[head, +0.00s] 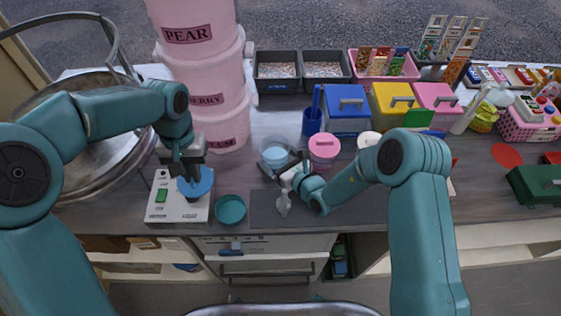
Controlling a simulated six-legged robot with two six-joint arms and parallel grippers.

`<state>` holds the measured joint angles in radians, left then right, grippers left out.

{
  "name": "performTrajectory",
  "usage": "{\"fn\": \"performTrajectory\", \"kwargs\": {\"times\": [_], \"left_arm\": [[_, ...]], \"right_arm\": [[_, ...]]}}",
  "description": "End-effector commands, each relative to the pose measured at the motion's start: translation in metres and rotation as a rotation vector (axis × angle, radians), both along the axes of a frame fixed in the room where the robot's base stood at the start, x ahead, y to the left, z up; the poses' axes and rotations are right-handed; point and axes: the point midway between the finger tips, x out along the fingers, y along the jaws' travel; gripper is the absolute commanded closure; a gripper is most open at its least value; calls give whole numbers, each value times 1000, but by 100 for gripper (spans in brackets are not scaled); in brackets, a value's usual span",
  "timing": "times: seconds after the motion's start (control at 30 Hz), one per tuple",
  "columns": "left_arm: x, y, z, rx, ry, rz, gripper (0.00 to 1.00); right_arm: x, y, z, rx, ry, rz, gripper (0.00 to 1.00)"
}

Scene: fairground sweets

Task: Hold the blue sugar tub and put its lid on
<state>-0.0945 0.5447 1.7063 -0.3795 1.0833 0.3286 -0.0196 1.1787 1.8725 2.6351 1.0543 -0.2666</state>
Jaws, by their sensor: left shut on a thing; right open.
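The blue sugar tub (274,147) appears as a pale blue round tub on the counter, left of the pink-lidded tub. My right gripper (276,168) is open at the tub's near side, its fingers spread towards it; whether they touch it I cannot tell. My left gripper (189,178) is shut on a blue round lid (203,184), held above the white scale-like device with a green display. The gripper hides part of the lid.
The white device (163,211), a teal bowl (230,210) and a dark mat (264,212) with a white scoop (283,204) lie in front. The pink-lidded tub (324,148) stands close right of my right gripper. Pink stacked tubs (205,90) and a metal bowl (90,165) stand left.

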Motion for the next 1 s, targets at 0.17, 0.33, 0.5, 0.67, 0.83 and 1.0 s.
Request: {"fn": "performTrajectory", "kwargs": {"times": [0.17,0.33,0.5,0.67,0.83,1.0], "left_arm": [[0,0,0,0,0,0,100],[0,0,1,0,0,0,100],[0,0,3,0,0,0,100],[0,0,7,0,0,0,100],[0,0,8,0,0,0,100],[0,0,8,0,0,0,100]], "right_arm": [[0,0,0,0,0,0,13],[1,0,2,1,-5,0,29],[1,0,5,1,-5,0,29],[1,0,12,2,-6,0,29],[1,0,15,1,-5,0,29],[1,0,14,2,-6,0,19]]}}
